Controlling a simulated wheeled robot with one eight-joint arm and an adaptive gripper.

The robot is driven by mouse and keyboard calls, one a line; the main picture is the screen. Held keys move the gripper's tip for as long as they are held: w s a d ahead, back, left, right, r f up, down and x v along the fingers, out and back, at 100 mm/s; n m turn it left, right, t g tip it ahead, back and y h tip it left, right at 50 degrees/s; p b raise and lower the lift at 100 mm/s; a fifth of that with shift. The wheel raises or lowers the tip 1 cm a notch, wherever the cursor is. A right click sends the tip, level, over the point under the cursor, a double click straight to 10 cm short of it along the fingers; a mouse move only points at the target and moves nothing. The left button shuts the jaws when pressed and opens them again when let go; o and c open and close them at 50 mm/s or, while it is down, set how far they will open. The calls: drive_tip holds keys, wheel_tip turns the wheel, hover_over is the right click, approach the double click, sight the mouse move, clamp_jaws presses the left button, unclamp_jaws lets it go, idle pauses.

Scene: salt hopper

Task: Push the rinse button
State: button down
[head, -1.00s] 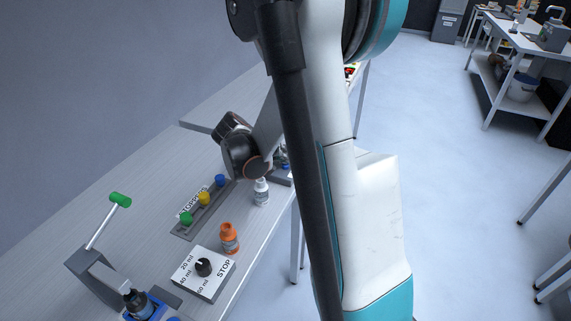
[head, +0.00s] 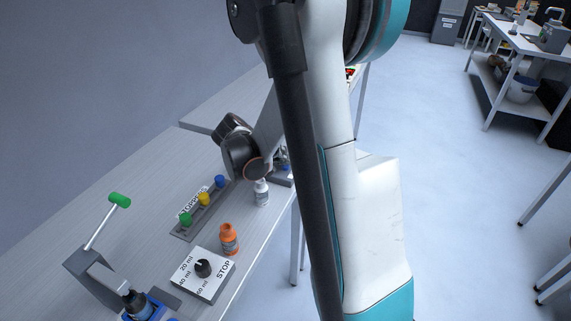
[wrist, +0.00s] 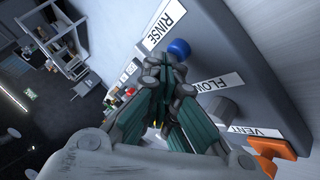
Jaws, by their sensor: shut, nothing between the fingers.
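In the wrist view, a round blue button (wrist: 179,48) sits on a grey panel (wrist: 232,55) near the white RINSE label (wrist: 165,23). My gripper (wrist: 160,62) is shut and empty. Its dark green fingers are drawn together, with the tips just left of and below the blue button in the picture. I cannot tell whether the tips touch the button or the panel. In the head view my arm covers the panel, and neither the rinse button nor my fingertips can be made out.
A grey knob (wrist: 218,107) by the FLOW label and an orange handle (wrist: 270,148) by the VENT label share the panel. In the head view, an orange bottle (head: 229,240), a white bottle (head: 262,192) and a dial box (head: 203,278) stand on the bench (head: 150,180).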

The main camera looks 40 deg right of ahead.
drive_tip(key=shift+r, duration=0.15)
drive_tip(key=shift+r+p, duration=2.2)
drive_tip(key=shift+r, duration=0.8)
